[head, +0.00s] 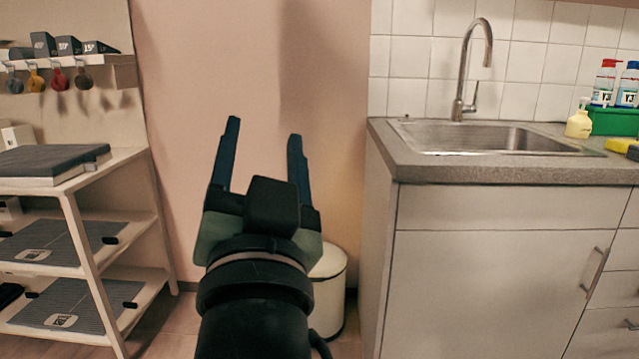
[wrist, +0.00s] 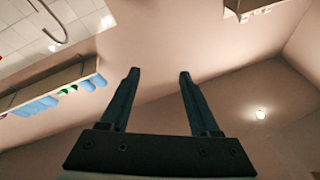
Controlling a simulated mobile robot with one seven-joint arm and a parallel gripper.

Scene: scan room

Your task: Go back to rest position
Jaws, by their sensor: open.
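My gripper (head: 262,140) is in the middle of the head view, raised in front of the bare pinkish wall. Its two dark blue fingers point up and stand apart with nothing between them. In the wrist view my gripper (wrist: 158,74) is also open and empty, with wall and ceiling behind it. It touches nothing that I can see.
On the left stands a white shelf rack (head: 75,205) with flat grey panels. On the right is a counter (head: 415,170) with a sink (head: 490,138), a tap (head: 463,105) and bottles in a green box (head: 612,122). A white bin (head: 330,290) stands behind my arm.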

